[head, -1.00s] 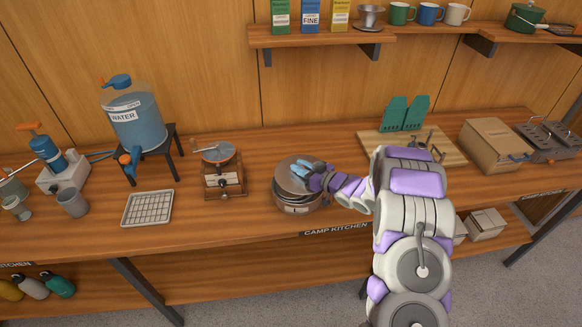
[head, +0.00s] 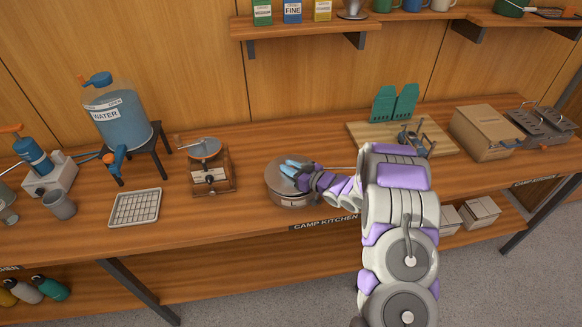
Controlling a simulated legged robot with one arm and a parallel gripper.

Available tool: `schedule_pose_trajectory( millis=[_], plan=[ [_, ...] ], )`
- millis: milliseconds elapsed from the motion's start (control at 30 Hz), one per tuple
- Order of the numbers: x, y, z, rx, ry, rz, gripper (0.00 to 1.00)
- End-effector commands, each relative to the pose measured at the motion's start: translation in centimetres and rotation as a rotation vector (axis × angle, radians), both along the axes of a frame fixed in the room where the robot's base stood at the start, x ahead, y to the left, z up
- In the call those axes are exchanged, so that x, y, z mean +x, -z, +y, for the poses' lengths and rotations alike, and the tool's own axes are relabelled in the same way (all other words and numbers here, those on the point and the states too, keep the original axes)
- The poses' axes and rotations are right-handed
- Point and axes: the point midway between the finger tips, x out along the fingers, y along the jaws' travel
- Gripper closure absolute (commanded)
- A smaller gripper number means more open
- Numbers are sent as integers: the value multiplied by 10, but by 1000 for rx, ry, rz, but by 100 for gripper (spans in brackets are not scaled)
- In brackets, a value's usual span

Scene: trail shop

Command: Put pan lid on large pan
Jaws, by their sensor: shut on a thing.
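The large pan (head: 292,201) is a round metal pan on the wooden counter, just above the "CAMP KITCHEN" label. The grey pan lid (head: 275,176) lies nearly level over the pan's top. I cannot tell whether it is fully seated on the rim. My gripper (head: 293,172) is over the lid, shut on it near its middle. The fingers hide the lid's knob and part of its right side. A thin handle shows to the right, partly behind my arm.
A coffee grinder (head: 211,172) stands left of the pan, with a drying rack (head: 135,207) and a water tank (head: 122,118) further left. A wooden board (head: 366,135) with green items lies at the back right. A shelf (head: 310,33) hangs above.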

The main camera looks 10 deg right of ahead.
Motion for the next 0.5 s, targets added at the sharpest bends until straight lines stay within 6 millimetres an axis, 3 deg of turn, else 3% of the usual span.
schedule_pose_trajectory(
  millis=[167, 500],
  plan=[
    [0, -2, 8, 25, -3, -3, 100],
    [0, 0, -8, 56, -1, -4, 100]
  ],
)
